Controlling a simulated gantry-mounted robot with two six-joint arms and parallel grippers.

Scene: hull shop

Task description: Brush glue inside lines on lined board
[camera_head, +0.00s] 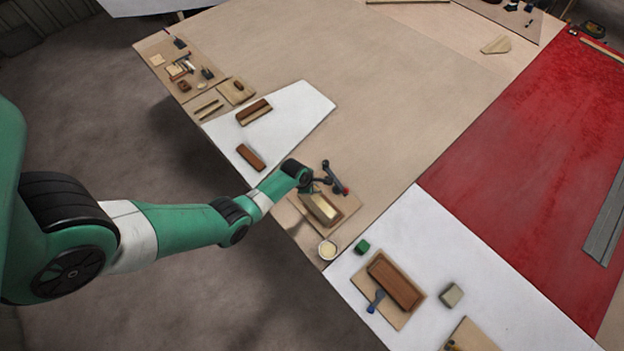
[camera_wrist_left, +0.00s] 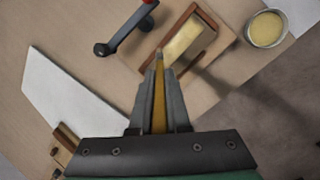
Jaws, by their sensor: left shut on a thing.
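The lined board (camera_head: 321,208) looks like a small brown-edged wooden piece with a pale yellow face, lying on a tan sheet. In the left wrist view its pale face (camera_wrist_left: 186,40) is just ahead of my fingertips. My left gripper (camera_head: 317,186) is over the back edge of this board. In the left wrist view the gripper (camera_wrist_left: 158,80) is shut on a thin brush (camera_wrist_left: 159,104) with a yellow-brown handle. The brush tip points at the board's near corner; I cannot tell if it touches. A round pot of pale glue (camera_head: 327,249) stands beside the board. My right gripper is out of view.
A black tool with a red end (camera_head: 336,178) lies close behind the board. The bench middle is clear.

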